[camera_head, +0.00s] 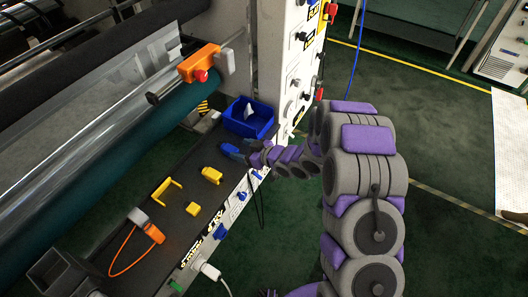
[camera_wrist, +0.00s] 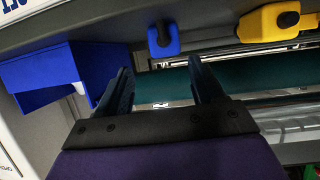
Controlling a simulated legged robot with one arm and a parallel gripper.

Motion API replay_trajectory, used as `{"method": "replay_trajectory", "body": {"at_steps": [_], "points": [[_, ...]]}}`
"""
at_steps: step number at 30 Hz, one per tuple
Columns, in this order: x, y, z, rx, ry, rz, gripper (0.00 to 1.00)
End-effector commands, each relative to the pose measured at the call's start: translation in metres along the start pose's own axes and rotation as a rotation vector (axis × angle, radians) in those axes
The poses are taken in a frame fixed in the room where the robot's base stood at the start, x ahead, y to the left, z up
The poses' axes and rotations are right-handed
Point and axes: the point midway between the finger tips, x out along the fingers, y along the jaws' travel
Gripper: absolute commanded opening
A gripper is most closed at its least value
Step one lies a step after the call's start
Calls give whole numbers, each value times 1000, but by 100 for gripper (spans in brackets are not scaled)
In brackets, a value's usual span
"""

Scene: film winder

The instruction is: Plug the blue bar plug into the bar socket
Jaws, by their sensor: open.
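A small blue plug (camera_wrist: 163,40) lies at the dark shelf in the wrist view, ahead of my fingertips and roughly between their lines. In the head view a blue shape (camera_head: 229,149) at my arm's end appears to be this plug, partly merged with my fingers. My gripper (camera_wrist: 163,78) is open, with two dark blue fingers apart and nothing between them. Several blue fittings sit along the shelf's front panel, one of them at its lower part (camera_head: 221,231). I cannot tell which opening is the bar socket.
A blue bin (camera_head: 248,118) stands just behind my gripper; it also shows in the wrist view (camera_wrist: 45,80). Yellow pieces (camera_head: 211,175) and an orange-cabled plug (camera_head: 154,233) lie on the dark shelf (camera_head: 178,222). A teal roller (camera_head: 120,160) runs behind. A white control column (camera_head: 290,70) stands beside my arm.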

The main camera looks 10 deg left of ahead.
Motion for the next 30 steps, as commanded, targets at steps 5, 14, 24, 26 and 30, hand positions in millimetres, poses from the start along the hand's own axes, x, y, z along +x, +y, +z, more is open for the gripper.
{"method": "replay_trajectory", "body": {"at_steps": [5, 14, 24, 26, 30], "points": [[-40, 1, -1, 0, -4, 3, 68], [-86, 0, 1, 2, -6, 1, 68], [-97, 0, 0, -1, -3, -1, 68], [-97, 0, 0, -1, -3, -1, 68], [-102, 9, -1, -12, -34, 28, 68]]}}
